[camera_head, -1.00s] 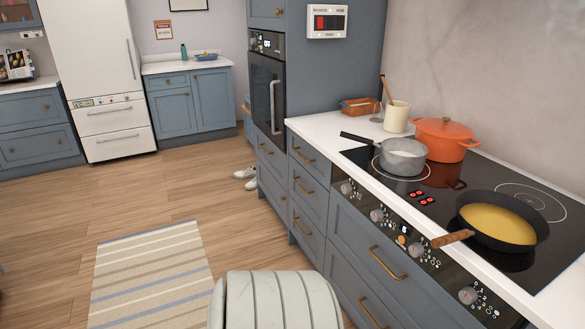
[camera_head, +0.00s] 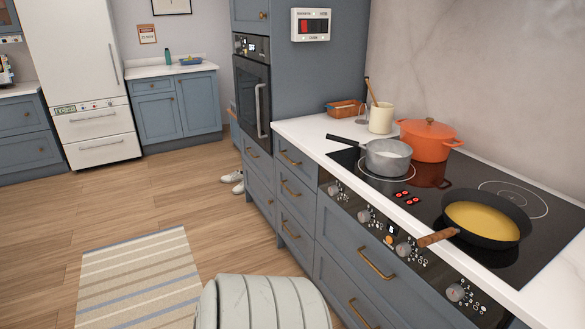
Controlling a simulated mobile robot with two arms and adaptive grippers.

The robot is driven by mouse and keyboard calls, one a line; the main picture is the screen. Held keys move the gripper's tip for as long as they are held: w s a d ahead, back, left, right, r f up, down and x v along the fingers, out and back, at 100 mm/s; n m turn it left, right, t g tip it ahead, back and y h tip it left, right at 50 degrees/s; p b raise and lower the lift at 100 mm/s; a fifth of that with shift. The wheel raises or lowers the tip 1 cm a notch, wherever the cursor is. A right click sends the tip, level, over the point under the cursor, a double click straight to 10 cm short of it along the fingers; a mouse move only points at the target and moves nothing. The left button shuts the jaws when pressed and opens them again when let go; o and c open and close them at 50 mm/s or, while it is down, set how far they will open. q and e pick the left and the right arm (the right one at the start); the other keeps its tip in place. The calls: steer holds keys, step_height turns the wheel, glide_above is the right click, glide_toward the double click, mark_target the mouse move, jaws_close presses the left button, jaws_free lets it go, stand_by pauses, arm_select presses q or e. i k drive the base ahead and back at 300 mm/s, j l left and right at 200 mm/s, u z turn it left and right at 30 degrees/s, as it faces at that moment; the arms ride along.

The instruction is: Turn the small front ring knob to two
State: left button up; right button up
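The hob (camera_head: 430,190) is a black glass top at the right. Its front panel carries a row of round knobs: a far one (camera_head: 333,190), a second (camera_head: 364,215), a third (camera_head: 403,250) and the nearest (camera_head: 455,292). White marks surround them, too small to read. I cannot tell for sure which is the small front ring knob. A grey saucepan (camera_head: 387,160) stands on the far front ring. A black frying pan (camera_head: 487,218) with yellow contents stands on the near side, its wooden handle over the panel. Neither gripper is in view.
An orange pot (camera_head: 428,140) stands at the hob's back. A cream utensil jar (camera_head: 381,118) and a brown dish (camera_head: 344,107) are on the white counter. Blue drawers (camera_head: 297,200) lie below. The wooden floor to the left is open, with a striped rug (camera_head: 140,280).

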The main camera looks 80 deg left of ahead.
mark_target(403, 250)
steer(key=u, duration=1.7)
